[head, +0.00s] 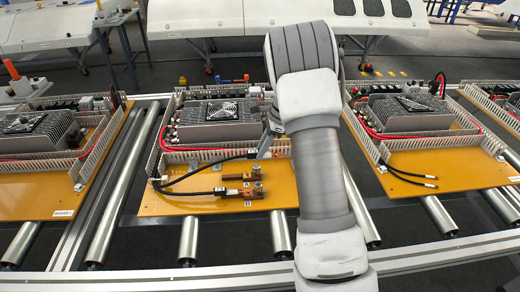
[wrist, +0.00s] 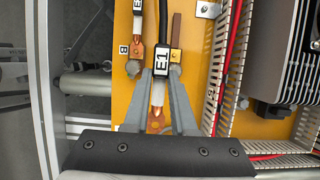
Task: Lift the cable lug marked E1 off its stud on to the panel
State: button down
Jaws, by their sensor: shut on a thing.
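The cable lug E1 (wrist: 154,119) is a copper lug on a black cable with a white E1 tag (wrist: 160,56). My gripper (wrist: 162,76) is shut on its cable end, one grey finger on each side, with the lug's copper end between the fingers. In the head view my gripper (head: 266,150) is partly hidden by my arm. It holds the cable end beyond the copper stud block A (head: 240,180), apart from its stud. The gap to the panel (head: 185,207) is unclear. A second black cable (wrist: 137,22) ends in a lug at stud B (wrist: 133,67).
A slotted wiring duct (wrist: 222,75) with a red wire runs close to the right of my gripper in the wrist view. A finned drive unit (head: 220,122) stands at the panel's back. The panel's front left is bare. Similar panels stand on either side.

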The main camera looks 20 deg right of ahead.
aim_at(255, 151)
jog(key=shift+r, duration=0.2)
jog(key=shift+r+p, duration=1.75)
